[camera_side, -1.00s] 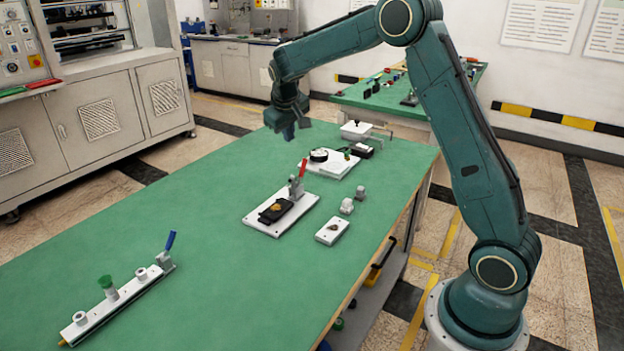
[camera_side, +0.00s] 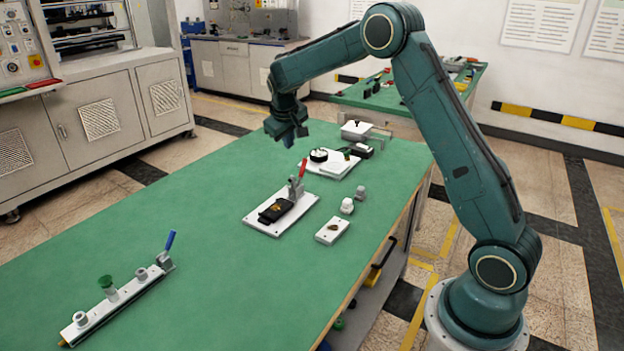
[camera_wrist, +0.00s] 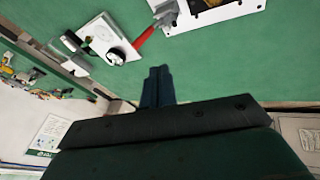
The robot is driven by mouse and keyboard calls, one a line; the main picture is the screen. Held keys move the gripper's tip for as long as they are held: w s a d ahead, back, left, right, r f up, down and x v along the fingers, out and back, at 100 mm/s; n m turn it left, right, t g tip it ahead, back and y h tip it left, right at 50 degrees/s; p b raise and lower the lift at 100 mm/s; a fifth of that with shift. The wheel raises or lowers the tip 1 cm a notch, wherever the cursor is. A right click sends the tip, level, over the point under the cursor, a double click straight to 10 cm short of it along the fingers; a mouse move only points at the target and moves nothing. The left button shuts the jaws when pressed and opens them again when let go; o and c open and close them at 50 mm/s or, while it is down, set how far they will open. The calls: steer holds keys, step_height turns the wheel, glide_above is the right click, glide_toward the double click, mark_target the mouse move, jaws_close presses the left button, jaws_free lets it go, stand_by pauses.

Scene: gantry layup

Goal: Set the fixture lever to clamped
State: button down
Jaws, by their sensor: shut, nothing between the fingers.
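The fixture is a white plate (camera_side: 263,226) with a black block (camera_side: 277,210) on it and a toggle clamp with a red lever (camera_side: 303,167). The red lever points up and away from the block, tilted. In the wrist view the red lever (camera_wrist: 144,38) and part of the white plate (camera_wrist: 228,14) show at the top. A second lever, blue (camera_side: 170,241), stands tilted upward at the end of a pale rail (camera_side: 120,300). My gripper (camera_side: 288,143) is shut and empty, above the table behind the red lever. Its fingers (camera_wrist: 157,72) show together in the wrist view.
A white plate with a round black-rimmed part (camera_side: 319,155) lies behind the fixture. A small white plate (camera_side: 332,231) and two small knobs (camera_side: 347,206) sit to its right. The green table (camera_side: 190,222) is clear between fixture and rail.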

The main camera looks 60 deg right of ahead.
mark_target(307, 158)
steer(key=x, duration=0.8)
steer(key=shift+d+f, duration=0.15)
steer(key=shift+f, duration=0.25)
steer(key=shift+s+d+f, duration=0.1)
steer(key=shift+d+f, duration=0.1)
steer(key=shift+d, duration=0.3)
steer(key=shift+s+d+f, duration=0.15)
steer(key=shift+d+f, duration=0.05)
steer(key=shift+d, duration=0.25)
steer(key=shift+s+d+f, duration=0.1)
steer(key=shift+d+f, duration=0.25)
steer(key=shift+d, duration=0.35)
steer(key=shift+d, duration=0.15)
steer(key=shift+d+f+y, duration=0.2)
steer(key=shift+d+y, duration=0.65)
steer(key=shift+y, duration=0.25)
steer(key=shift+d+f+m+y, duration=0.15)
steer(key=shift+d+f+y, duration=0.05)
steer(key=shift+d+y, duration=0.35)
steer(key=shift+d+f+m+y, duration=0.15)
steer(key=shift+d+f+y, duration=0.2)
steer(key=shift+y, duration=0.3)
steer(key=shift+d+f, duration=1.2)
steer(key=shift+d, duration=0.25)
steer(key=shift+a, duration=0.2)
